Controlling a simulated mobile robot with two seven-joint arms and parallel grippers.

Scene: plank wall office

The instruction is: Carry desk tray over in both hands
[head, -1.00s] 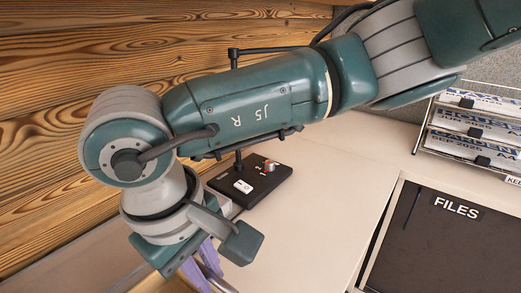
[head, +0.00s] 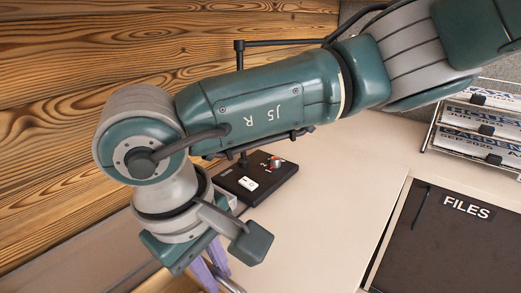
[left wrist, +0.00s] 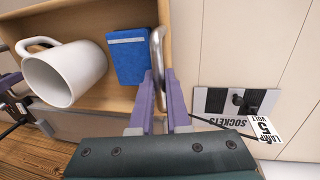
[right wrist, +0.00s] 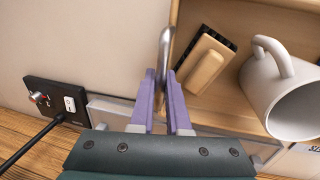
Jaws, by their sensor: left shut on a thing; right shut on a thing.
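The desk tray is an open wooden tray with metal bar handles; its wooden rim shows in the left wrist view (left wrist: 120,107) and right wrist view (right wrist: 176,22). My left gripper (left wrist: 158,88) has its purple fingers shut on one handle (left wrist: 157,50). My right gripper (right wrist: 166,88) is shut on the other handle (right wrist: 163,52); it also shows low in the head view (head: 215,272). The head view hides most of the tray.
A black switch panel (head: 257,184) is on the pale surface beyond my right gripper. A dark FILES panel (head: 450,240) and a rack of rolled papers (head: 480,122) are at the right. A SOCKETS plate (left wrist: 212,101) with a tag (left wrist: 266,128) is beside my left gripper.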

